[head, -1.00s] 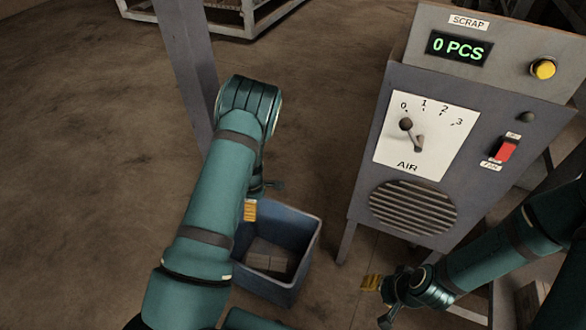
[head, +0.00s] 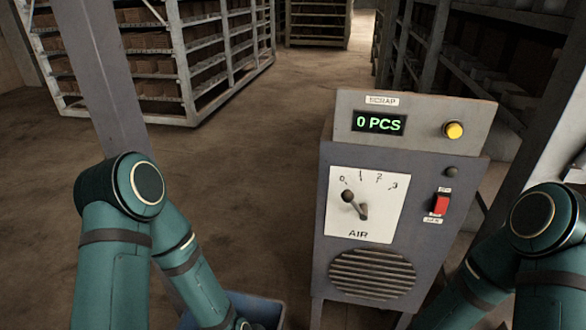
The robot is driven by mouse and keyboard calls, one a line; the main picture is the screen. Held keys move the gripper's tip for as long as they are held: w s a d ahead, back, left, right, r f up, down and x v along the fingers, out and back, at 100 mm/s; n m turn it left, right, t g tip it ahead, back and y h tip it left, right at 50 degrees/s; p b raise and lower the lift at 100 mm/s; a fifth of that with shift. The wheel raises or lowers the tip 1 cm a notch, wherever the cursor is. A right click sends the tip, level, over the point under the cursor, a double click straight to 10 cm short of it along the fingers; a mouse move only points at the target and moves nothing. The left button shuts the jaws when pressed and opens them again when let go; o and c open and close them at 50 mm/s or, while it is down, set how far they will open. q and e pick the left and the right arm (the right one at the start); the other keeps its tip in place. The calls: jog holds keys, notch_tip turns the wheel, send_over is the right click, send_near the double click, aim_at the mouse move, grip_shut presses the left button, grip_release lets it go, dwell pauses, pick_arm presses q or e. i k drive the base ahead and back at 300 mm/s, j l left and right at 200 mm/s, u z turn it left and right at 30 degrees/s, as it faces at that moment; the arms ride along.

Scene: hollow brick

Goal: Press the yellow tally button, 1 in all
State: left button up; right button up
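The yellow tally button (head: 454,130) is a round knob on the right of the SCRAP box (head: 420,112) on top of the grey cabinet. The green display (head: 379,123) beside it reads 0 PCS. Nothing touches the button. My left arm runs down the left side of the view and my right arm down the right edge, both below the button's height. Both grippers are outside the frame.
The cabinet front (head: 319,245) carries an AIR dial (head: 365,204) with its lever near 0, a red switch (head: 440,204) and a round grille (head: 371,273). A blue bin (head: 262,303) stands at the lower left. A grey post (head: 108,80) and racks (head: 165,60) stand behind on the left.

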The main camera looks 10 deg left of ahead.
aim_at(453, 131)
jog(key=k+l, duration=0.95)
jog(key=k, duration=0.15)
